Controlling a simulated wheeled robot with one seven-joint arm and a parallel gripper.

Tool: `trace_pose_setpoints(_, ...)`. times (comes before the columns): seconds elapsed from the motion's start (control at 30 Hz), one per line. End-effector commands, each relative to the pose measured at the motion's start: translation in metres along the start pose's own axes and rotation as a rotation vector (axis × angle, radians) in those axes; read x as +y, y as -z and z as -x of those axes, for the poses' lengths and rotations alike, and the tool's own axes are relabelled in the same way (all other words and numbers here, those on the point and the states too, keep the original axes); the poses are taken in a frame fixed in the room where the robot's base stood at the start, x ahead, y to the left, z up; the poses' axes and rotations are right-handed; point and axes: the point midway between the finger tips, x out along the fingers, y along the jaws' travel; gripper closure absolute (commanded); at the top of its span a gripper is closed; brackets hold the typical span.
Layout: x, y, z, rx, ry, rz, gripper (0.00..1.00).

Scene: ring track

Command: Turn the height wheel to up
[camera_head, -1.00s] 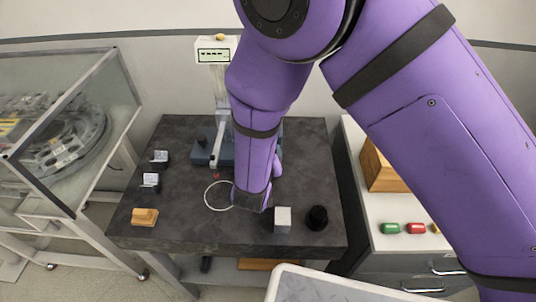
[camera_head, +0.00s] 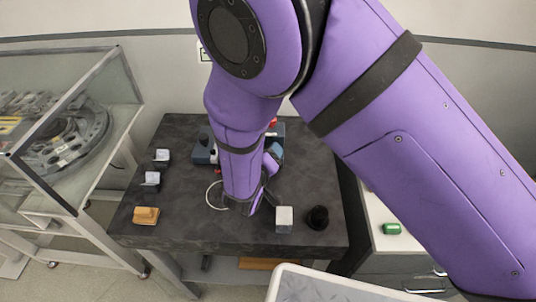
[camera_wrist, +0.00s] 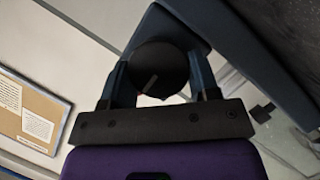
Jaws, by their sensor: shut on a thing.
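The height wheel (camera_wrist: 160,58) is a round black knob with a pale pointer line on its face, near the top middle of the wrist view. My gripper (camera_wrist: 161,78) has a finger on each side of the wheel and is shut on it. The pointer line slants, leaning to the upper right in this view. The dark blue instrument base (camera_head: 201,153) stands at the back of the dark table in the head view. My arm covers most of the instrument, and the wheel cannot be made out there.
On the dark table (camera_head: 185,225) are a white ring (camera_head: 211,196), a grey block (camera_head: 284,219), a black round knob-like piece (camera_head: 318,217) and a wooden block (camera_head: 146,215). A glass-sided case (camera_head: 60,120) stands left. A white cabinet with a green piece (camera_head: 392,228) stands right.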

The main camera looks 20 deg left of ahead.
Motion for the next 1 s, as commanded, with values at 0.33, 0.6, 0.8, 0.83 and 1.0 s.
trace_pose_setpoints(0.33,-0.0007,-0.0006,0.0005,-0.001,0.002,0.000,0.19)
trace_pose_setpoints(0.6,-0.0003,-0.0002,0.0002,0.000,0.001,-0.001,0.19)
trace_pose_setpoints(0.8,0.0005,0.0000,0.0000,-0.001,0.012,-0.029,0.19)
trace_pose_setpoints(0.83,0.0008,0.0000,-0.0001,-0.001,0.017,-0.041,0.19)
trace_pose_setpoints(1.0,0.0023,-0.0006,-0.0003,-0.002,0.065,-0.155,0.19)
